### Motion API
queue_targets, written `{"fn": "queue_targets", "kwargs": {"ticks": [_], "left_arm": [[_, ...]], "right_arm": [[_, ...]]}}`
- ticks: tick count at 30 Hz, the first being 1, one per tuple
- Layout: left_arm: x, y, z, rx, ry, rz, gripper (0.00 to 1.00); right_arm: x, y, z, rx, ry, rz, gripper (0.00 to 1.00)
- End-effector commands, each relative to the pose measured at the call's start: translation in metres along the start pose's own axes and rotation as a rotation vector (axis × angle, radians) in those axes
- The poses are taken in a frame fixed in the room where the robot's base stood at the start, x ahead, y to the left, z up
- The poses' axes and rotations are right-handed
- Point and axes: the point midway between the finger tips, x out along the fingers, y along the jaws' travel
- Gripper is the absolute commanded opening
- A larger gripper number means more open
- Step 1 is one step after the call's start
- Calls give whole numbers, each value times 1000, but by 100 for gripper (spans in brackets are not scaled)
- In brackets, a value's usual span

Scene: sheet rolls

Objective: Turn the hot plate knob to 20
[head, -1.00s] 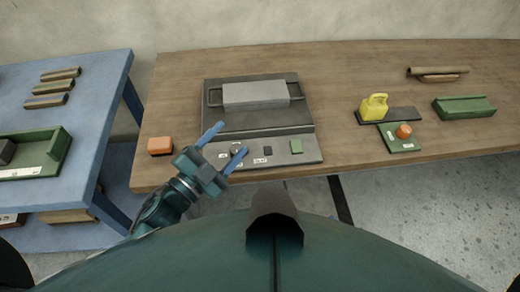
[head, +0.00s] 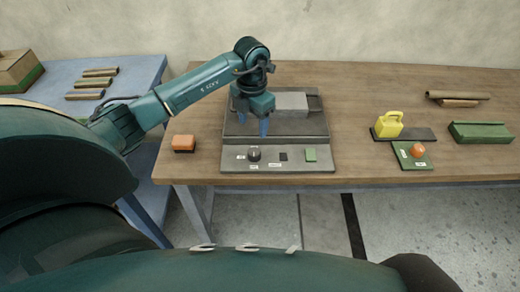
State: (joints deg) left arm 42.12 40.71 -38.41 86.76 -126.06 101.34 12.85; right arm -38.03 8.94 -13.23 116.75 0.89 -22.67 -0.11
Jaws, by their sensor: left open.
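The hot plate (head: 318,128) is a dark flat unit on the wooden table, with a grey block (head: 292,101) on it. Its front panel (head: 300,166) carries a small dark round knob (head: 254,154) with white labels around it. The label figures and the knob's setting are too small to read. My left gripper (head: 253,124) is open, with its blue fingers pointing down over the hot plate. In the picture its tips are just above and behind the knob, apart from it. My right gripper is not in view.
A dark square (head: 283,156) and a green button (head: 310,155) sit right of the knob. A yellow weight-like object (head: 389,124) and an orange knob on a green plate (head: 405,161) are to the right. Bare wood lies between.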

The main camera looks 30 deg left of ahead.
Motion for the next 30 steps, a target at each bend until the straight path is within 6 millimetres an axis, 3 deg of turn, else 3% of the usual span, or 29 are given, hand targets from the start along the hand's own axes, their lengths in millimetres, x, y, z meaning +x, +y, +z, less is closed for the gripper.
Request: {"fn": "queue_targets", "kwargs": {"ticks": [9,15,21,30], "left_arm": [[67,-3,0,2,2,-7,59],[98,-2,0,2,0,-6,59],[112,-2,0,3,-2,-5,59],[113,-2,0,4,-3,-5,57]], "right_arm": [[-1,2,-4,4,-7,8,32],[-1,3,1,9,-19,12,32],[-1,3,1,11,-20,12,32],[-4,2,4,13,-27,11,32]]}}
